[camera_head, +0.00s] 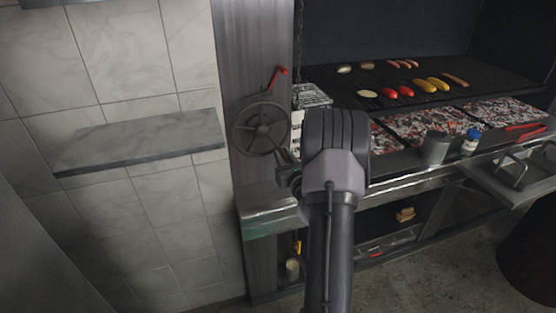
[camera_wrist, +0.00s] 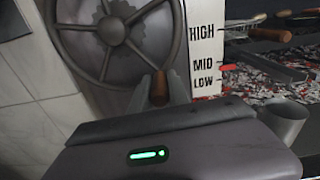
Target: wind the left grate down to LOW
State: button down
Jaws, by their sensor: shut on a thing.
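The grey spoked crank wheel (camera_head: 259,128) is on the metal post left of the grill. It also fills the upper left of the wrist view (camera_wrist: 112,31). My gripper (camera_wrist: 159,88) is shut on the wheel's brown handle (camera_wrist: 159,87), at the wheel's lower rim. In the head view my gripper (camera_head: 288,176) is partly hidden by my own wrist. A white scale plate (camera_wrist: 206,55) reads HIGH, MID and LOW from top to bottom. A red pointer (camera_wrist: 229,67) is level with MID. The dark grate (camera_head: 420,88) carries food above the coals.
A red lever (camera_head: 277,74) sits above the wheel. A stone shelf (camera_head: 140,142) juts from the tiled wall at left. A metal cup (camera_head: 435,148) and a blue-capped jar (camera_head: 470,142) stand on the front ledge. Glowing coals (camera_head: 425,123) lie under the grate.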

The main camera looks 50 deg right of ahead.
aim_at(290, 132)
jog(key=d+r+n, duration=0.1)
jog(key=r+n, duration=0.1)
jog(key=s+d+r+n+b, duration=0.1)
jog(key=r+n, duration=0.1)
jog(key=n, duration=0.1)
jog(key=s+d+r+n+b, duration=0.1)
jog(key=n, duration=0.2)
jog(key=shift+d+r, duration=0.15)
jog(key=shift+r, duration=0.25)
jog(key=shift+r+n+b, duration=0.95)
jog(key=shift+r+n, duration=0.55)
jog(key=shift+r, duration=0.4)
jog(key=shift+d+r, duration=0.1)
jog(key=c, duration=1.3)
grip_release()
jog(key=shift+c, duration=0.2)
jog(key=shift+o, duration=0.4)
